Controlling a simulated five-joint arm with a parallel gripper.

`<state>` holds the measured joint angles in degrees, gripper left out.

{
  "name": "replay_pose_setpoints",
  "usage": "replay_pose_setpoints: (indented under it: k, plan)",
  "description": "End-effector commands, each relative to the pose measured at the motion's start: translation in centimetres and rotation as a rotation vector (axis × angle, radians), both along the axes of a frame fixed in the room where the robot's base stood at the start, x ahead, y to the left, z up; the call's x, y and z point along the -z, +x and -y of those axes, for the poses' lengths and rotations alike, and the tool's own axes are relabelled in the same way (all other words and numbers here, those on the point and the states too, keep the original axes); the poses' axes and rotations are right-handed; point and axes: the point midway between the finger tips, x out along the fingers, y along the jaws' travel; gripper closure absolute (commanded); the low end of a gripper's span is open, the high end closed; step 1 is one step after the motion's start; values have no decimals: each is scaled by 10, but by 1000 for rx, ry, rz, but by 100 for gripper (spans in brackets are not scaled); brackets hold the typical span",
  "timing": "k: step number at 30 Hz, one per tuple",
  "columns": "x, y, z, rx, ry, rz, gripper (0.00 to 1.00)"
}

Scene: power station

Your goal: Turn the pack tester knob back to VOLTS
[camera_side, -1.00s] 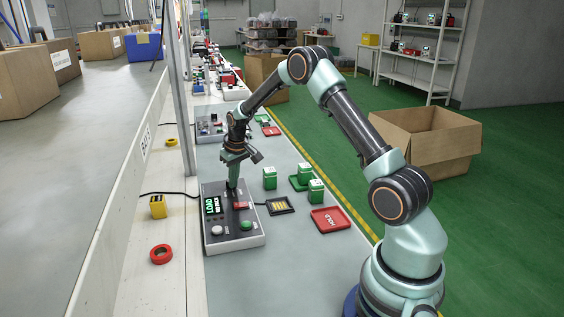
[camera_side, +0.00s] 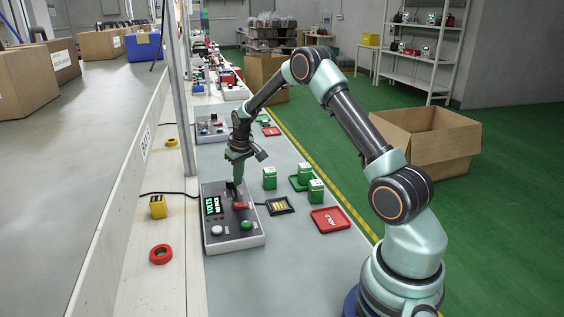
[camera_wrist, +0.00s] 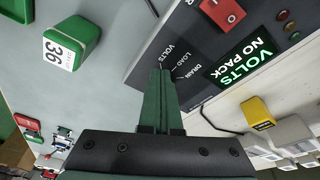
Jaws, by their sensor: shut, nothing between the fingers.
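The pack tester (camera_side: 236,243) is a dark grey box on the bench with a lit green display (camera_side: 211,205). The display reads VOLTS, NO PACK, also in the wrist view (camera_wrist: 241,62). A small dark knob (camera_side: 230,187) sits at the tester's far end, beside my fingers. In the wrist view my fingers hide the knob; the labels VOLTS, LOAD and DRAIN show beside them. My gripper (camera_side: 239,182) is shut and empty, pointing down over the tester's far end. Its fingers fill the middle of the wrist view (camera_wrist: 163,78). I cannot tell whether they touch the knob.
The tester has a red switch (camera_side: 241,206), a green button (camera_side: 246,225) and a white button (camera_side: 216,230). A yellow block (camera_side: 158,206) is left.

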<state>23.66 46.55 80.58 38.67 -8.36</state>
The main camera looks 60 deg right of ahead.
Motion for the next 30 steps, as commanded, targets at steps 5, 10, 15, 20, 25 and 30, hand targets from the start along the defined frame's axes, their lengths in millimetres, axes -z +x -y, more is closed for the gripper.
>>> replay_pose_setpoints:
  k: [5,10,15,20,25,30]
  plan:
    - [0,-2,-1,0,0,0,100]
    - [0,-7,-1,0,-1,1,100]
    - [-10,-7,-1,-1,-2,2,100]
    - [-28,-7,-1,-1,-2,3,100]
    - [-46,-7,-1,-1,-2,2,100]
    - [-59,-8,-2,-1,-1,1,100]
